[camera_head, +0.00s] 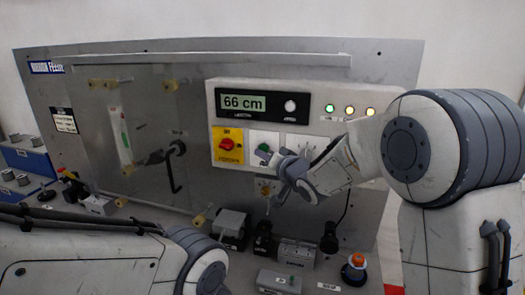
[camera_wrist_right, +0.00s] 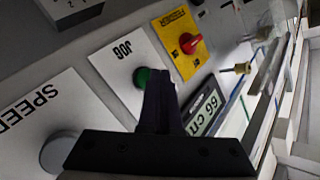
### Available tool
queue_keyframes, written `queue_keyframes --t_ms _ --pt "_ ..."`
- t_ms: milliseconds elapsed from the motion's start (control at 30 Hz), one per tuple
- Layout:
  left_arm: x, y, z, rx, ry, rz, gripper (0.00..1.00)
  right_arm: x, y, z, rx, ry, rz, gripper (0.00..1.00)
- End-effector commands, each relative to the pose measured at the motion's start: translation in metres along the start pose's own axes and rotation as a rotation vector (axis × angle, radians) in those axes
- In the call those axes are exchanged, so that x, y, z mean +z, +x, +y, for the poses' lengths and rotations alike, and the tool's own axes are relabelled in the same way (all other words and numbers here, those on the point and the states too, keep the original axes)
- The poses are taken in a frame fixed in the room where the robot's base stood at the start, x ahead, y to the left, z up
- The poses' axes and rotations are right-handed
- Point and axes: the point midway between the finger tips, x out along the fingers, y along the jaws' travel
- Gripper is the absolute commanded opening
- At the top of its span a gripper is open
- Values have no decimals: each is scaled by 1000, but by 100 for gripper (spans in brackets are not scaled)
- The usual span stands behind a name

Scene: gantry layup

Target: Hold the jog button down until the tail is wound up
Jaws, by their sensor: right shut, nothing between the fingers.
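The green jog button (camera_head: 263,147) sits on a white plate on the control box. In the right wrist view the button (camera_wrist_right: 140,77) is partly hidden behind my fingertips, and the plate reads JOG. My right gripper (camera_head: 273,160) is shut and empty, with its tips at the button. In the right wrist view the closed fingers (camera_wrist_right: 159,80) overlap the button's edge; I cannot tell whether it is pressed in. The display (camera_head: 243,102) reads 66 cm. I cannot make out the tail. My left gripper is out of view; only its arm shows at lower left.
A red knob on a yellow plate (camera_head: 228,146) is beside the jog plate, and a speed dial (camera_wrist_right: 60,150) is on its other side. Lamps (camera_head: 349,110) line the box top. A black crank-like part (camera_head: 172,160) sticks out left. Small metal blocks (camera_head: 232,225) stand below.

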Motion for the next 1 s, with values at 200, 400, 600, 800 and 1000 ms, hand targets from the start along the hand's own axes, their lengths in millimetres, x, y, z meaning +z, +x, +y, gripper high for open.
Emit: queue_keyframes --t_ms 200,400,600,800,1000 --pt "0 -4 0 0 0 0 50 -4 4 3 0 0 1 0" --pt "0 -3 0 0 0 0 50 -4 5 4 0 0 1 0" --pt "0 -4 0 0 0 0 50 -4 5 4 0 0 0 0" --pt "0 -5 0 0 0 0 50 -5 6 5 0 0 0 0" --pt "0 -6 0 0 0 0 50 -6 8 6 0 0 0 0"
